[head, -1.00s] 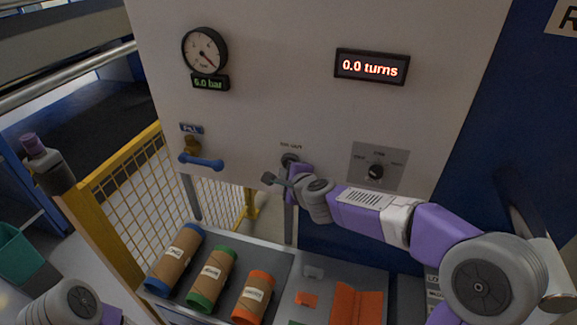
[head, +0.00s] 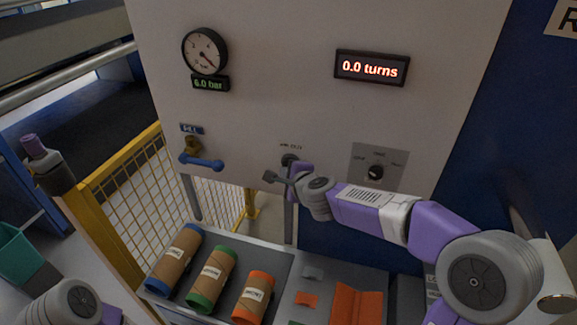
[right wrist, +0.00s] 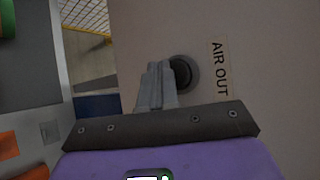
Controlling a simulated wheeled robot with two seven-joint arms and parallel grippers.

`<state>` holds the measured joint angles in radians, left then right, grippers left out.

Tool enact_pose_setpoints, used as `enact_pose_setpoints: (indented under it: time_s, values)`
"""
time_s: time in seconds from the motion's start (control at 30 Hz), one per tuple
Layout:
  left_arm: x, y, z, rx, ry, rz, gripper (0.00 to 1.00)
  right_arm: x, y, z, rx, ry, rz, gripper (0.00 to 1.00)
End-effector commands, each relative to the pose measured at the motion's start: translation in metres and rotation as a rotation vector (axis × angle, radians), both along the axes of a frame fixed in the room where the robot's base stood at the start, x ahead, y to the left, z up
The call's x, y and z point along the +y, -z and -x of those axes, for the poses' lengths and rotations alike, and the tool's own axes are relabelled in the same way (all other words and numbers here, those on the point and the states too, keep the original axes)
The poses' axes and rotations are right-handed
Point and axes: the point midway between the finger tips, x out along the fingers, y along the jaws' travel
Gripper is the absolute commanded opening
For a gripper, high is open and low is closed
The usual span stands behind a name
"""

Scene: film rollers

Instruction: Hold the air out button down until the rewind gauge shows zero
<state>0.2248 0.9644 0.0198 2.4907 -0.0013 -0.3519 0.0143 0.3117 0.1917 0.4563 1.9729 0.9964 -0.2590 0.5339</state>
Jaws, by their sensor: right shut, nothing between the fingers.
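The air out button (right wrist: 183,72) is a dark round knob in a grey collar on the pale panel, beside an AIR OUT label (right wrist: 220,68). In the head view my right gripper (head: 289,168) is at the button and largely hides it. In the right wrist view the shut, empty fingers overlap the button's left side; I cannot tell whether they touch or press it. The round gauge (head: 204,52) has its needle at lower right, and its green readout (head: 210,84) shows 6.0 bar. A red display (head: 371,68) reads 0.0 turns.
A blue lever valve (head: 203,163) is left of the button, and a rotary selector (head: 376,172) is to its right. Below, blue-, green- and orange-ended rollers (head: 175,258) lie in a grey tray (head: 270,265). Yellow mesh fencing (head: 150,183) stands at left.

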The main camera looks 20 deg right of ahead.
Motion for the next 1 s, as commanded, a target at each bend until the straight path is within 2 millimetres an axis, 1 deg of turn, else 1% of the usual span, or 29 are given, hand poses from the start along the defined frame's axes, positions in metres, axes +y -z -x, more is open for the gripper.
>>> enact_pose_setpoints:
  time_s: [1.0]
  values:
    - [0.0, -0.0022, 0.0, 0.0, 0.0, 0.0, 0.43, -0.0044, -0.0005, -0.0068, -0.001, -0.001, 0.0, 0.0]
